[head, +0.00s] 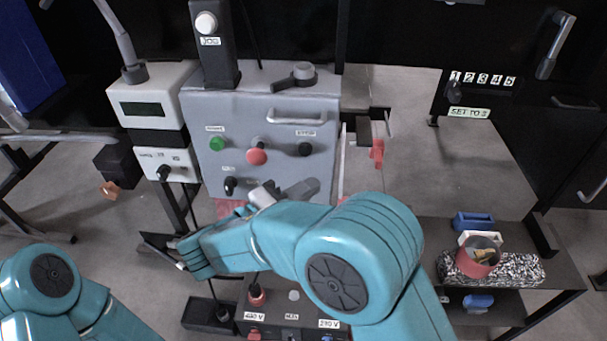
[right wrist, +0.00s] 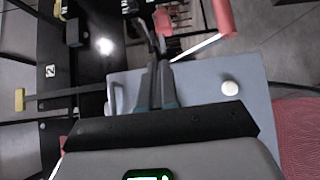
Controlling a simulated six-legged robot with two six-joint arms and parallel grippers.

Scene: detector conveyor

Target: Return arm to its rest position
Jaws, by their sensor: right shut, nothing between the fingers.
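My right arm (head: 365,250) reaches in from the lower right in front of the grey control box (head: 285,110).
The box carries a green button (head: 217,144), a red button (head: 257,152) and black knobs. A white meter unit (head: 155,105) stands to its left. At right, a red cup (head: 477,262) and a blue block (head: 473,221) are on a dark bench. Open floor shows between.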

